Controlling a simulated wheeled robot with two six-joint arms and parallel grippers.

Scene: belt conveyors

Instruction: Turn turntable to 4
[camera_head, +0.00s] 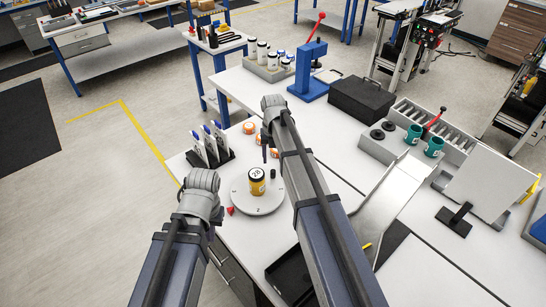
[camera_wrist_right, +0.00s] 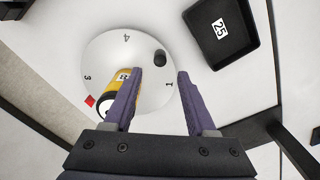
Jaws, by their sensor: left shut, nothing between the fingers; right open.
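The round white turntable (camera_head: 240,200) stands on the table with numbers on its top. In the right wrist view, the turntable (camera_wrist_right: 105,55) shows 4 at the top, 3 at the left and 1 at the right. A red pointer (camera_wrist_right: 91,100) sits by its edge, just below the 3. A black knob (camera_wrist_right: 160,58) stands upright near the rim between 4 and 1. A yellow jar (camera_head: 257,187) stands on the turntable. My right gripper (camera_wrist_right: 156,75) is open and empty above the turntable, its fingers partly covering the jar. My left gripper (camera_head: 213,231) is shut, mostly hidden by its wrist, left of the turntable.
A black tray (camera_wrist_right: 221,30) marked 25 lies beside the turntable. A metal chute (camera_head: 395,190) is to the right. Blue press (camera_head: 308,75) and black box (camera_head: 362,97) stand further back.

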